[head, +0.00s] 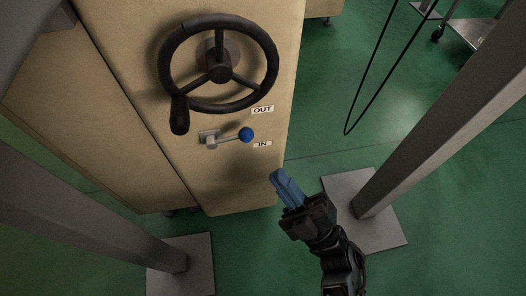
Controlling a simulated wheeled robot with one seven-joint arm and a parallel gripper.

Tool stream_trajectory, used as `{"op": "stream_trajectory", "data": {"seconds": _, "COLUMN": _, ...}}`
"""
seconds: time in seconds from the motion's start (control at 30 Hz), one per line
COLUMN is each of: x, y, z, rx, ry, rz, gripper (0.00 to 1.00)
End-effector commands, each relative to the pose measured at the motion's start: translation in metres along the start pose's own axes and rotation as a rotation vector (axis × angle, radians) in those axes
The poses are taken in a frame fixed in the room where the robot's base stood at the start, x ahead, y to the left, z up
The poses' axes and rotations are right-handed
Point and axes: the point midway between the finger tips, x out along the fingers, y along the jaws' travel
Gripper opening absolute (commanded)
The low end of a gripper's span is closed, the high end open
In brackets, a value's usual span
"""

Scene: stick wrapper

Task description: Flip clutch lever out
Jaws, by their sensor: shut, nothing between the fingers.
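The clutch lever (228,139) is a short grey rod with a blue ball knob (246,134) on its right end. Its pivot plate sits on the tan machine panel (230,185). The lever points right and slightly up, with its knob between the OUT label (262,110) above and the IN label (262,144) below, closer to IN. My gripper (280,180) has blue fingers that are shut and empty. It is below and to the right of the knob, apart from it, near the panel's right edge in the picture.
A black handwheel (218,64) with a hanging handle (179,114) is mounted above the lever. Grey posts stand on square base plates at lower left (181,268) and right (385,225). A dark cable loop (347,128) hangs at right. Green floor is open between panel and right post.

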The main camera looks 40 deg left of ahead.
Motion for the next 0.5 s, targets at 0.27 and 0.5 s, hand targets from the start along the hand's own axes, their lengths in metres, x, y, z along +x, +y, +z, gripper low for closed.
{"op": "stream_trajectory", "data": {"seconds": 0.27, "x": 0.048, "y": -0.001, "z": 0.0, "rx": 0.001, "ry": 0.003, "rz": 0.0, "gripper": 0.0}}
{"op": "stream_trajectory", "data": {"seconds": 0.5, "x": 0.066, "y": 0.0, "z": 0.0, "rx": 0.001, "ry": 0.0, "rz": 0.0, "gripper": 0.0}}
